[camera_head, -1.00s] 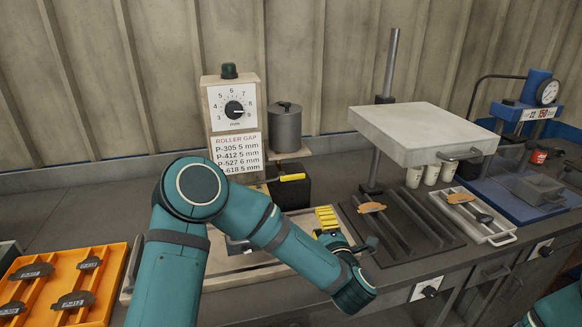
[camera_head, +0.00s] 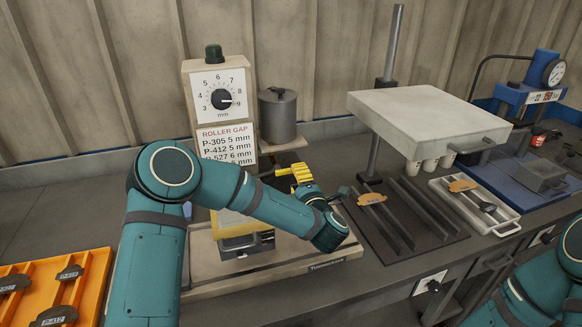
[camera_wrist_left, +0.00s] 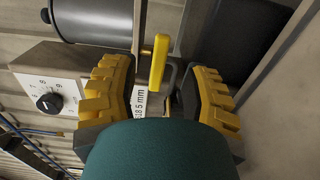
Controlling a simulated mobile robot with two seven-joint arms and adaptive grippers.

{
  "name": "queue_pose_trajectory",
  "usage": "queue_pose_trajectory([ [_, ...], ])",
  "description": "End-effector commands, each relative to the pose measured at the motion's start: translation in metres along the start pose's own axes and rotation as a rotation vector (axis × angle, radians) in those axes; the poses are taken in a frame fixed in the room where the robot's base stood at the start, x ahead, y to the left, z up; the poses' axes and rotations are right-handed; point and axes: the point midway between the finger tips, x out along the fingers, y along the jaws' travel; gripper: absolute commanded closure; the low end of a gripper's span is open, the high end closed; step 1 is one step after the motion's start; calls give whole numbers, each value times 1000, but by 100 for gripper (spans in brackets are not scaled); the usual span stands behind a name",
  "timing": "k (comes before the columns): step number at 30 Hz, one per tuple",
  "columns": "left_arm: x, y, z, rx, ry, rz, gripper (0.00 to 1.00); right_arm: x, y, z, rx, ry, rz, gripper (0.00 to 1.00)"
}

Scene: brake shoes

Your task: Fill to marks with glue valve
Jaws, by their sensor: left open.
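The grey lidded glue pot (camera_head: 278,117) stands on a small shelf right of the dial post. It also shows at the top of the left wrist view (camera_wrist_left: 98,20), with a small brass fitting beside it. A yellow valve handle (camera_wrist_left: 160,62) shows between the fingers of my left gripper (camera_wrist_left: 165,95), which are apart with a gap on each side of the handle. In the head view my left gripper (camera_head: 300,178) is in front of and below the pot, and the handle cannot be made out there. Fill marks are not visible. My right gripper is out of view.
Below the pot is a roller unit with a yellow frame (camera_head: 240,222). An orange tray (camera_head: 92,275) with labelled brake shoes lies left. Right are a dark rack (camera_head: 425,228), a white tray (camera_head: 507,226), a raised pale plate (camera_head: 430,110) above white cups, and a blue press (camera_head: 530,90).

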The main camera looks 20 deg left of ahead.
Motion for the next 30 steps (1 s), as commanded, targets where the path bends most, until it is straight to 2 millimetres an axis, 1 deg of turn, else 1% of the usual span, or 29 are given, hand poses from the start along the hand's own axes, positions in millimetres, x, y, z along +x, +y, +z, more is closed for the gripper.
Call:
queue_pose_trajectory([
  [1,11,0,-1,-1,4,0,54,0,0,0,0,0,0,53],
  [3,24,0,-1,-2,4,1,54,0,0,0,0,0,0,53],
  [6,39,0,-1,-1,3,1,54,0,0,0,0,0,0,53],
  [9,51,0,0,-1,2,0,54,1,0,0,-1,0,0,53],
  [12,59,0,0,0,2,0,54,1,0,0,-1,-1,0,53],
  [15,62,0,0,0,0,0,54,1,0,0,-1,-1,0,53],
  [23,63,0,0,0,-1,0,54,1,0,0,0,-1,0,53],
  [24,63,0,0,0,-1,0,58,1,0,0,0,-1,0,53],
  [26,63,0,0,0,-1,0,79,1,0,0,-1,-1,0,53],
  [27,63,0,0,0,0,0,93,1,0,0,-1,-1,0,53],
  [28,63,0,0,0,0,0,100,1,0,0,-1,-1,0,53],
  [30,63,0,0,0,0,0,100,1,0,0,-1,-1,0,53],
])
